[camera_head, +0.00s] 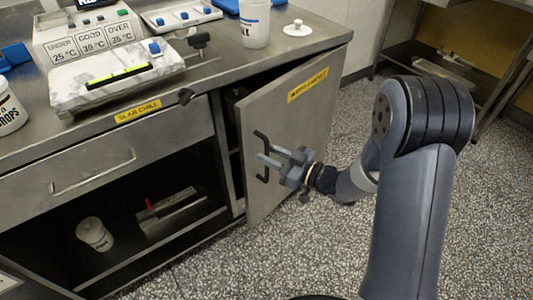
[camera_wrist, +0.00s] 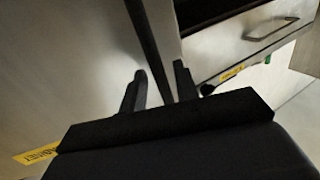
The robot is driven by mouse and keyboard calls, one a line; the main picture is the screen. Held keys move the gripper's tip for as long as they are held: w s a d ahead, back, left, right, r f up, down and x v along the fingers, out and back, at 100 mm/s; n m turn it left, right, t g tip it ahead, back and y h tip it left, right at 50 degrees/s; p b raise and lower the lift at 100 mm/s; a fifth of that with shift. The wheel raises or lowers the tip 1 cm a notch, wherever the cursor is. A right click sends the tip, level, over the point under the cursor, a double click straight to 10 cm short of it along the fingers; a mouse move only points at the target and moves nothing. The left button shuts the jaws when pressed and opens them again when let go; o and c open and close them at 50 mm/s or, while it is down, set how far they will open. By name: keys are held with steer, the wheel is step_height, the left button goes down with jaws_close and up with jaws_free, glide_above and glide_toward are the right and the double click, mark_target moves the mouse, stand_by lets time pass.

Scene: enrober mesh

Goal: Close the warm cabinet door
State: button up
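The warm cabinet door (camera_head: 292,125) is grey metal with a yellow label and stands partly open, swung out from the steel counter at its right end. A dark bar handle (camera_head: 262,157) is on its outer face near the free edge. My gripper (camera_head: 268,160) is at this handle, with its fingers apart. In the wrist view my two dark fingers (camera_wrist: 160,85) are spread, with a dark bar running up between them. I cannot tell whether they touch the handle. The door face (camera_wrist: 60,70) fills the left of the wrist view.
The steel counter (camera_head: 225,62) carries a marble slab (camera_head: 115,78), a display unit and a white tub (camera_head: 255,25). A drawer (camera_head: 100,165) with a bar handle is left of the door, above an open shelf. The speckled floor right of the door is clear except for my arm.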

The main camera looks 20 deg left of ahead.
steer(key=shift+w+a, duration=0.2)
steer(key=shift+a, duration=0.5)
steer(key=shift+c, duration=0.4)
jaws_close()
